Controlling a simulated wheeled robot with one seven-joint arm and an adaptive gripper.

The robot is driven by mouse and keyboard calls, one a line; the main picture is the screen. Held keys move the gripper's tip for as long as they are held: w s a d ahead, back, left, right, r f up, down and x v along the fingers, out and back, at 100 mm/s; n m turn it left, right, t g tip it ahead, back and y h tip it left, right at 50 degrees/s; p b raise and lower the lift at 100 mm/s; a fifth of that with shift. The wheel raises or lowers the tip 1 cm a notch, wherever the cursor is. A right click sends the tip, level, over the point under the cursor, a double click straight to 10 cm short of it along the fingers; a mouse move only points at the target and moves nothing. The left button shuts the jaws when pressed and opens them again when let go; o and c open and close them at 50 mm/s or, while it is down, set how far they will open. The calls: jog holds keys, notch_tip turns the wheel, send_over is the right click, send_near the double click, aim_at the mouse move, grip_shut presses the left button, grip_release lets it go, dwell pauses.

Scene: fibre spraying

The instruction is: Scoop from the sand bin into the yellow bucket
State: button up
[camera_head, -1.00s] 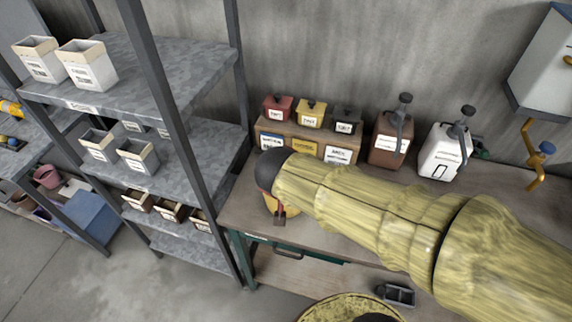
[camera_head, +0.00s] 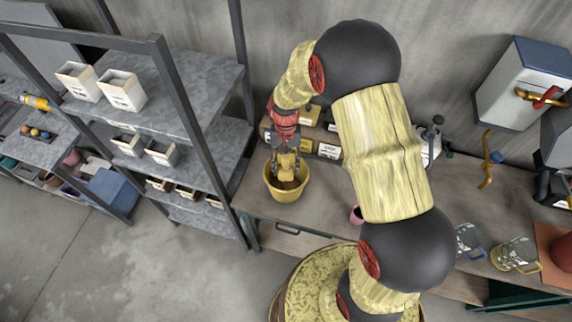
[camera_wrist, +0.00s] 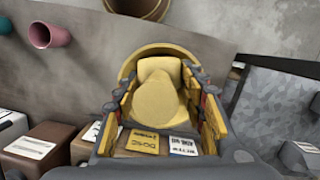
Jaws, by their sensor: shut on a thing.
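The yellow bucket (camera_head: 272,188) stands on the bench near its left end, with brown matter visible inside. My gripper (camera_head: 286,154) points down over the bucket's mouth and is shut on a yellow scoop (camera_head: 288,166). In the wrist view the scoop (camera_wrist: 160,100) sits between the fingers, with the bucket's yellow rim (camera_wrist: 127,64) showing behind it. The scoop's far end and any load in it are hard to make out. Labelled boxes (camera_head: 328,151) stand behind, partly hidden by my arm; I cannot tell which is the sand bin.
A metal shelf rack (camera_head: 185,85) with white bins stands close to the left. A pink cup (camera_head: 356,214) and glass jugs (camera_head: 513,254) stand to the right on the bench. A wall cabinet (camera_head: 525,85) hangs at the right.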

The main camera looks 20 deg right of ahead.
jog(key=shift+w+d+r+g+y+p, duration=0.2)
jog(key=shift+w+d+g+y+p, duration=0.15)
jog(key=shift+w+g+p, duration=0.45)
jog(key=shift+w+d+g+y, duration=0.2)
jog(key=shift+w+g, duration=0.25)
jog(key=shift+g, duration=0.3)
jog(key=shift+w+d+g+y, duration=0.15)
jog(key=shift+w+g+y, duration=0.25)
jog(key=shift+g, duration=0.3)
jog(key=shift+w+d+g+y, duration=0.15)
jog(key=shift+w+g, duration=0.35)
jog(key=shift+g, duration=0.25)
